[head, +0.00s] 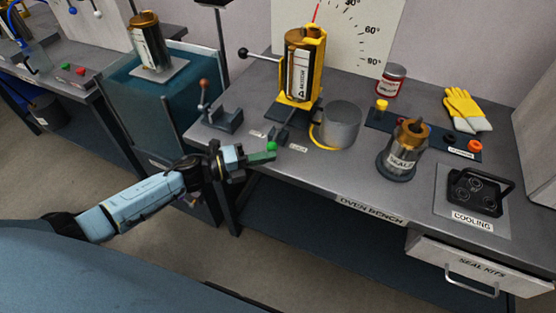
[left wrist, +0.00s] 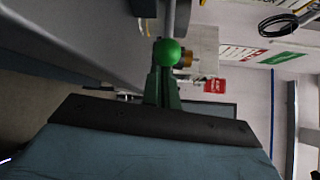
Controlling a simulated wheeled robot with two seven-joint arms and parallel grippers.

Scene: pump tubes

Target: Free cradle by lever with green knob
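The yellow cradle (head: 318,45) stands upright on the bench and holds a metal cylinder with a brown top (head: 300,70). The green knob (head: 272,146) is low at the bench's front edge, in front of the cradle; its lever is mostly hidden. The green knob also shows in the left wrist view (left wrist: 168,52), right at the fingertips. My left gripper (head: 262,157) has its green fingers together, just below and beside the knob. Whether they touch the knob I cannot tell. My right gripper is not in view.
A black-knobbed lever (head: 243,53) sticks out left of the cradle. A brown-knobbed lever (head: 203,85) stands on a grey block. A grey cup (head: 341,125), a seal stand (head: 403,150) and yellow gloves (head: 467,110) are to the right. Open floor lies before the bench.

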